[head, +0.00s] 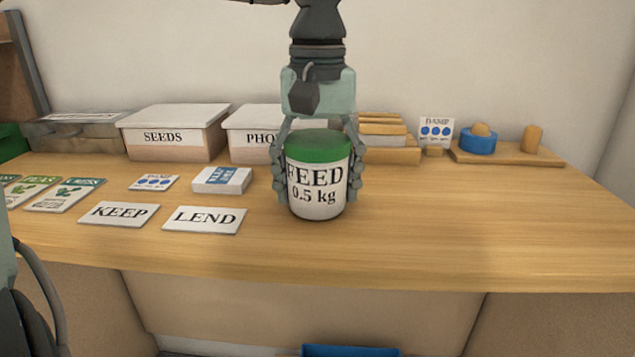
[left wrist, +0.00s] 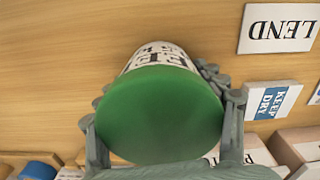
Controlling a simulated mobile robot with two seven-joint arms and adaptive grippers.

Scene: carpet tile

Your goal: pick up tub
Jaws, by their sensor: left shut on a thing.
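The tub (head: 318,192) is white with a green lid and is labelled FEED 0.5 kg. It stands upright near the middle of the wooden table in the head view. My left gripper (head: 319,178) comes down from above, with its fingers closed on both sides of the tub. In the left wrist view the tub's green lid (left wrist: 160,115) fills the middle, between the gripper fingers (left wrist: 165,120). I cannot tell whether the tub's base touches the table. My right gripper is not in view.
KEEP card (head: 119,214) and LEND card (head: 204,219) lie left of the tub, with a small KEEP DRY box (head: 221,180) behind. A SEEDS box (head: 172,133) and another lidded box (head: 262,125) stand at the back. The table's right front (head: 480,235) is clear.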

